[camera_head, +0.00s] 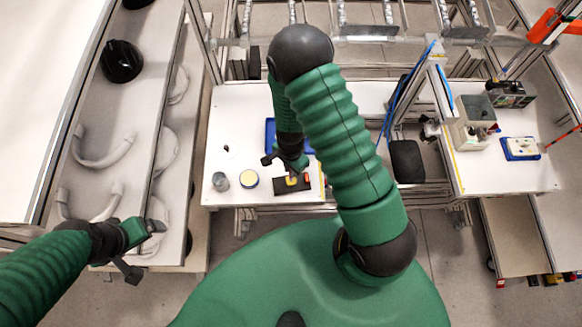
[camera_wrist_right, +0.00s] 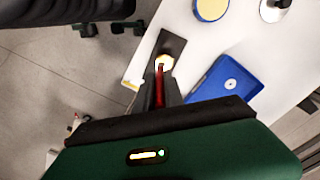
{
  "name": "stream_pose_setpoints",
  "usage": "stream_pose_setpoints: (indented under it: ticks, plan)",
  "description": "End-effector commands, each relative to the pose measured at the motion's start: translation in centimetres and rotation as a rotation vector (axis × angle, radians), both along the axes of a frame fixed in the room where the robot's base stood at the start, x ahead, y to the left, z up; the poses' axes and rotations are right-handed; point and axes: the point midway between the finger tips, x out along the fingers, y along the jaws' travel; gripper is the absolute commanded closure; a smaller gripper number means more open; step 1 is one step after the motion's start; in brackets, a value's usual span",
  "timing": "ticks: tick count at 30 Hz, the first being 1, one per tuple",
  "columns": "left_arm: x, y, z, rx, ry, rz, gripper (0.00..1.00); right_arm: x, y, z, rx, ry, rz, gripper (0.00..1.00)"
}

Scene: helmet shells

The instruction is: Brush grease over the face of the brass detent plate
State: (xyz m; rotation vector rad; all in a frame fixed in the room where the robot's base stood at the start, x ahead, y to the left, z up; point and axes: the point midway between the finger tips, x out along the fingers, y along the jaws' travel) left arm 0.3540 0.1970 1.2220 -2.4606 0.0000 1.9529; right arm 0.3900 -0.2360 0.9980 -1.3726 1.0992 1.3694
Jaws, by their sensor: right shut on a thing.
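The brass detent plate (camera_head: 291,182) is a small yellow patch on a dark rectangular base (camera_head: 305,184) at the front of the white bench. My right gripper (camera_head: 293,170) is just above it, pointing down. In the right wrist view it is shut on a red-handled brush (camera_wrist_right: 159,88), whose tip reaches the bright brass face (camera_wrist_right: 165,61); I cannot tell whether it touches. A round tin with a yellow top and blue rim (camera_head: 249,178), perhaps the grease, stands left of the base. My left gripper (camera_head: 143,249) is open and empty over the shelf at left.
A grey metal cup (camera_head: 220,181) stands left of the tin. A blue tray (camera_wrist_right: 228,82) lies behind the base, partly hidden by my right arm in the head view. Pale curved parts (camera_head: 103,150) and a black shell (camera_head: 121,61) lie on the left rack.

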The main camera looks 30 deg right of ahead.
Motion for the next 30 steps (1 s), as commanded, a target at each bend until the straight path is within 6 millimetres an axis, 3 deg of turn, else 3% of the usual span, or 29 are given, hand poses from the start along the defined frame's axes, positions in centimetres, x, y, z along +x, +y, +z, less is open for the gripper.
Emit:
stream_pose_setpoints:
  ticks: [30]
  plan:
    - [0.0, 0.0, -0.8, 0.000, 0.000, 0.000, 0.10, 0.0, 0.0, -1.0, 0.000, 0.000, 0.000, 1.00]
